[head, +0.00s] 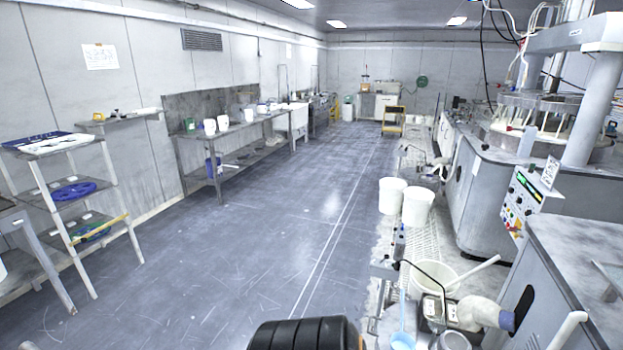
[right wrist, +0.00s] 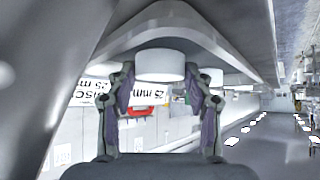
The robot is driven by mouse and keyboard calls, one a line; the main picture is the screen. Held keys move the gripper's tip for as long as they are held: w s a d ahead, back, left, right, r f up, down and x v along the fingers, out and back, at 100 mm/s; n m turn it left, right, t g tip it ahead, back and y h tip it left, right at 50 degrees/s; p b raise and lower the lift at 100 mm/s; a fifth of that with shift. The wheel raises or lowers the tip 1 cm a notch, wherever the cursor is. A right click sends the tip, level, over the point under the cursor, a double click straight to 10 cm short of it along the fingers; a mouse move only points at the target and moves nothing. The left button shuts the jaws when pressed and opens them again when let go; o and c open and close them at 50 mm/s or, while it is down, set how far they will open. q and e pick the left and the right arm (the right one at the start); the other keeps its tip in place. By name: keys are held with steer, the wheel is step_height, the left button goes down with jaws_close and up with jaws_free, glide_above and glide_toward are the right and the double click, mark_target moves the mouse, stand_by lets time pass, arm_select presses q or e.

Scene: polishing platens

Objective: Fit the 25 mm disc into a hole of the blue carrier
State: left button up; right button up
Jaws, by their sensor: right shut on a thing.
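In the right wrist view my right gripper (right wrist: 160,78) has its two dark, purple-padded fingers closed on a short white round piece (right wrist: 160,66), which I take for the 25 mm disc. It sits between the fingertips. Behind the fingers, white signs show partly hidden "25 mm" lettering. No blue carrier with holes can be made out for certain. In the head view a flat blue round thing (head: 72,192) lies on the middle shelf of the left rack; I cannot tell whether it is a carrier. Neither gripper shows in the head view.
A shelf rack (head: 52,215) stands at the left, with a long bench (head: 240,130) behind it. Two white buckets (head: 417,206) stand on the walkway at the right. Large grey machines (head: 485,185) line the right side. The middle floor (head: 240,235) is clear.

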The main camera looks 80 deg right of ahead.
steer(key=shift+r+p, duration=3.35)
steer(key=shift+r, duration=0.2)
steer(key=shift+f, duration=0.1)
